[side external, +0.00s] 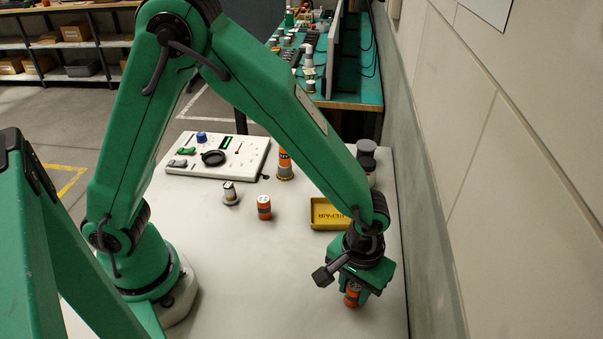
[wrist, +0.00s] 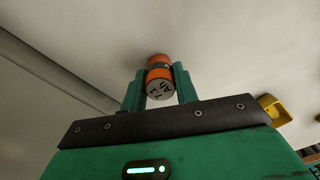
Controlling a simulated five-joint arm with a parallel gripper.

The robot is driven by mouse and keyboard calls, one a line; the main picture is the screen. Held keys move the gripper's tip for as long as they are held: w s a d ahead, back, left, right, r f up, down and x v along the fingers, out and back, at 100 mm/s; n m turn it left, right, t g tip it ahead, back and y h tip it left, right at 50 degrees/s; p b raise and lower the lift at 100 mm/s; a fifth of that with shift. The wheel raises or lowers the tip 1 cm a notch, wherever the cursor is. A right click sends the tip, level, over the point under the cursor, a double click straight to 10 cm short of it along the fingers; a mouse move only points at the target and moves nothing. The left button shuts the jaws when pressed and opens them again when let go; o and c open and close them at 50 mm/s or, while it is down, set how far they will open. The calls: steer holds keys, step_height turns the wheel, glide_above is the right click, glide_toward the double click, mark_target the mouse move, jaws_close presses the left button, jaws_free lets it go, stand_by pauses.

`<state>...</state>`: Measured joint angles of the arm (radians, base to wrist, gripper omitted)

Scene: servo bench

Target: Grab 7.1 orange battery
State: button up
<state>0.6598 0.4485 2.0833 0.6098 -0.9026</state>
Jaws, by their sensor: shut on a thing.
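My gripper (wrist: 160,86) is shut on an orange battery (wrist: 159,75) with a dark band, seen between its two green fingers in the wrist view. Dark marks show on the battery's grey end, too small to read surely. In the side external view the held battery (side external: 352,294) is at the right front of the white table, below my gripper (side external: 354,284). Whether it touches the table, I cannot tell. Another short orange and dark battery (side external: 264,207) stands upright mid-table. A taller orange and grey one (side external: 284,164) stands behind it.
A yellow tray (side external: 326,223) marked "REPAIR" lies left of my gripper. A small silver and dark part (side external: 230,194) stands mid-table, and a white control panel (side external: 217,157) lies at the back left. A dark-topped cylinder (side external: 367,154) stands at the back right. The front middle is clear.

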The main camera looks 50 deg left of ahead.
mark_target(356, 286)
steer(key=shift+r, duration=0.1)
steer(key=shift+r, duration=0.85)
step_height(356, 286, up, 2)
steer(key=shift+r, duration=0.2)
steer(key=s+d+r, duration=0.4)
steer(key=s+r, duration=0.2)
steer(key=s, duration=0.5)
steer(key=shift+d+r, duration=0.15)
steer(key=shift+r, duration=0.2)
steer(key=shift+w, duration=0.15)
